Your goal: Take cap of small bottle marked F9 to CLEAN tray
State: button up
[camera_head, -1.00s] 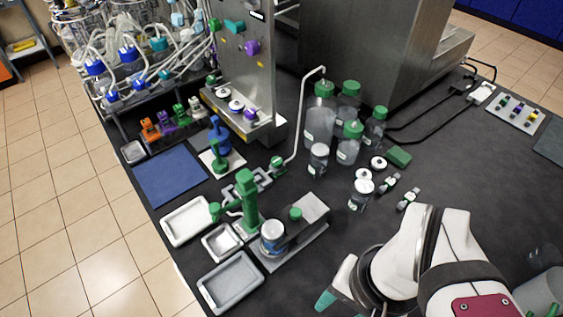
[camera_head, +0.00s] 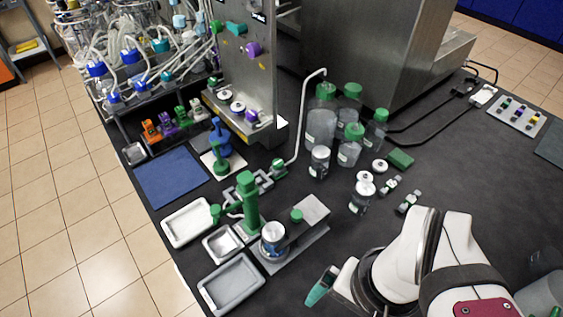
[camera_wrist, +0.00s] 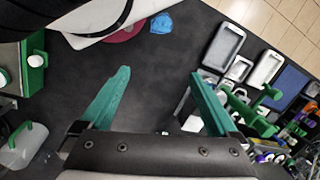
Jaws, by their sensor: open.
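Small clear bottles with white tops show in the head view: one (camera_head: 319,162) beside the large bottles, one (camera_head: 360,198) in front of them. A jar (camera_head: 273,237) with a pale top sits on a grey stand. Bottle labels are too small to read, so I cannot tell which is F9. A white tray (camera_head: 187,221), a small tray (camera_head: 222,244) and a grey tray (camera_head: 231,284) lie along the left edge; no CLEAN marking is legible. My gripper (camera_head: 322,286) is right of the grey tray. In the wrist view, its teal fingers (camera_wrist: 160,98) are spread and empty.
Large green-capped bottles (camera_head: 321,125) stand centrally. Loose white discs (camera_head: 379,166) and small labelled pieces (camera_head: 408,202) lie beside them. A green pump-like device (camera_head: 248,205) rises beside the trays. A blue mat (camera_head: 172,177) lies behind.

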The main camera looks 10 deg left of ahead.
notch_tip(320, 180, up, 3)
jog(key=m+h, duration=0.2)
jog(key=m, duration=1.4)
send_over(273, 231)
jog(key=shift+m, duration=0.4)
notch_tip(273, 231, down, 16)
jog(key=shift+r, duration=0.25)
jog(key=c, duration=1.4)
jog(key=shift+r, duration=0.1)
